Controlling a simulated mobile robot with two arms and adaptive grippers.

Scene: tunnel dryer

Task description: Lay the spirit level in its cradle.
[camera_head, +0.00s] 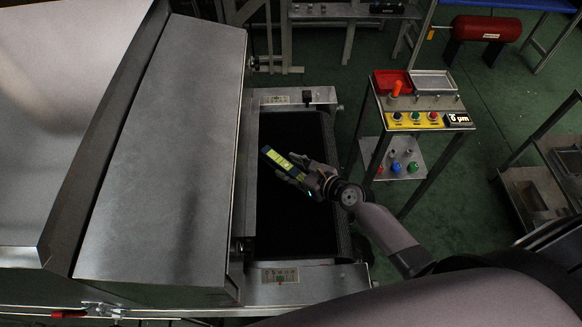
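The spirit level (273,157), a short bar with a bright yellow face and dark edges, is over the black belt (290,220) of the dryer, tilted in the picture. My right gripper (296,172) reaches in from the right and is shut on the lower right end of the level; its fingers hide part of that end. I cannot make out for sure which thing is the cradle. A small stand (440,102) at the right carries a red tray (380,77) and a grey shallow tray (455,84). My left gripper is not in view.
The large metal dryer housing (165,150) fills the left. The stand's yellow panel (412,121) has several coloured buttons, with an orange knob (396,88) above. A lower shelf (415,155) holds coloured pieces. Green floor (480,195) is open at the right.

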